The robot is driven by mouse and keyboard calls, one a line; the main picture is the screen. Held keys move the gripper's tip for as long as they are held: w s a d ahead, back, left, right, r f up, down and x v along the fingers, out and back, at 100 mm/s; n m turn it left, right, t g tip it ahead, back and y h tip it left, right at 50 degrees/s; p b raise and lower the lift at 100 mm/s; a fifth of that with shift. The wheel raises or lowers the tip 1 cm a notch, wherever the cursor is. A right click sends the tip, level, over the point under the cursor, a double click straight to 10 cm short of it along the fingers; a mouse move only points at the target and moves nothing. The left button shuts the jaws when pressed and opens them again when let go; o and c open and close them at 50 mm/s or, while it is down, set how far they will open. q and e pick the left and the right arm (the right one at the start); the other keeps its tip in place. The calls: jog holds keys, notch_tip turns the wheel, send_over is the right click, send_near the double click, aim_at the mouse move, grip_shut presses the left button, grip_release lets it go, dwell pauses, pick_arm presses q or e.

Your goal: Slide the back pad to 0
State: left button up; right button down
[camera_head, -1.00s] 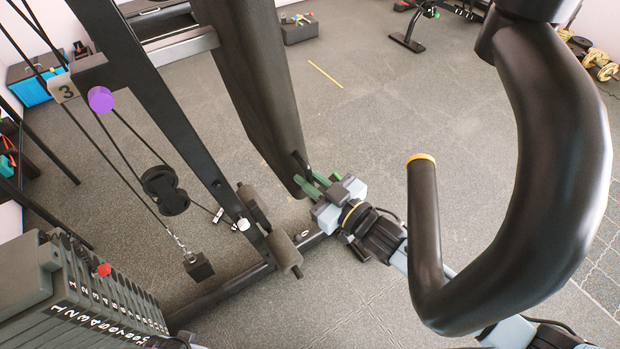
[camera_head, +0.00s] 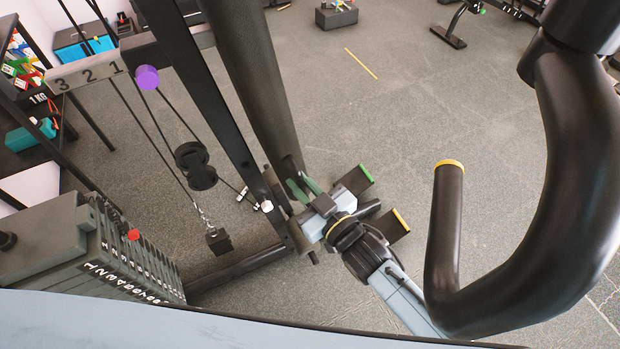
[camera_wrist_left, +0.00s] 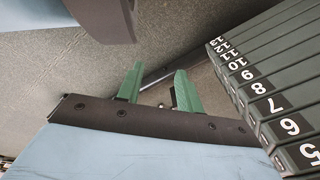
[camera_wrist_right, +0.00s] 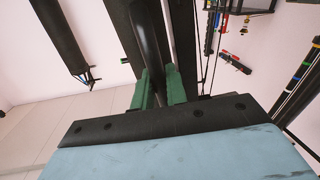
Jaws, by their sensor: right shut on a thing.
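The back pad (camera_head: 250,70) is a long dark pad that leans beside the black frame post. A pale scale plate (camera_head: 85,74) shows 3, 2 and 1 left of the purple knob (camera_head: 147,77), with 1 nearest it. My right gripper (camera_head: 303,188) is at the pad's lower end. Its green fingers are shut on a dark curved handle (camera_wrist_right: 150,45), seen in the right wrist view. My left gripper (camera_wrist_left: 157,88) shows in the left wrist view, its green fingers apart with nothing between them, near the numbered weight stack (camera_wrist_left: 265,85).
The weight stack (camera_head: 90,250) stands at the lower left, with a red pin. A thick curved black bar (camera_head: 560,240) fills the right side, close to my right arm. A black pulley (camera_head: 195,165) and cables hang left of the post. Open floor (camera_head: 400,120) lies beyond.

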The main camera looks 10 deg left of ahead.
jog(key=shift+s+a, duration=0.25)
jog(key=c, duration=1.5)
grip_release()
jog(key=shift+d, duration=0.1)
